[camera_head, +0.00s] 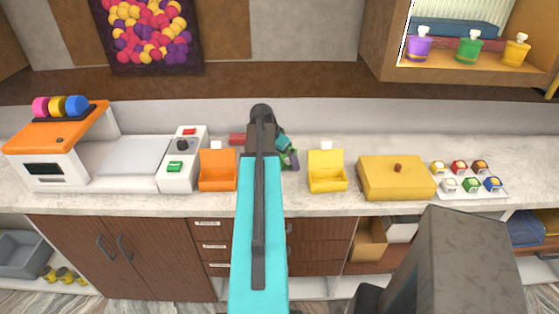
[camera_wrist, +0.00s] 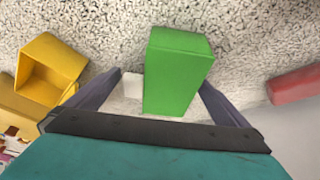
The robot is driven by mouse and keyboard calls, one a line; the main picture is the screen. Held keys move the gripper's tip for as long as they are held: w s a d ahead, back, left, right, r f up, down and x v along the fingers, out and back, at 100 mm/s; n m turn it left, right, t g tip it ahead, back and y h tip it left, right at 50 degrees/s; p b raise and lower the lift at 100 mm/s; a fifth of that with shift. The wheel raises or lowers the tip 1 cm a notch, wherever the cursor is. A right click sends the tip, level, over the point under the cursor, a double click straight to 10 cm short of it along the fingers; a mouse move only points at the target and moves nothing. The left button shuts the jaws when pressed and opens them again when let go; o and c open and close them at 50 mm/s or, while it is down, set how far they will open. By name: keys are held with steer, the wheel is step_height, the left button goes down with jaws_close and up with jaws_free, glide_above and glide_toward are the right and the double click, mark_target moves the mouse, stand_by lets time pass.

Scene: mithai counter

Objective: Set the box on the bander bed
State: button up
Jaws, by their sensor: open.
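A green box (camera_wrist: 178,72) stands between the open fingers of my gripper (camera_wrist: 160,80) in the wrist view, apart from the right finger. I cannot tell whether the left finger touches it. In the head view my gripper (camera_head: 287,150) is over the counter's middle, and only a green bit of the box (camera_head: 292,160) shows beside it; my arm hides the rest. The bander (camera_head: 50,160), white with an orange top, stands at the left, with its flat grey bed (camera_head: 125,160) bare.
An orange open bin (camera_head: 217,178) stands between the bander and my arm. A yellow open bin (camera_head: 327,180), a yellow lidded box (camera_head: 397,180) and a tray of small jars (camera_head: 468,190) are to the right. A red block (camera_wrist: 295,84) lies near the green box.

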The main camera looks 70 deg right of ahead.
steer(key=shift+f, duration=0.1)
stand_by(0.5)
steer(key=c, duration=1.3)
steer(key=shift+r, duration=0.2)
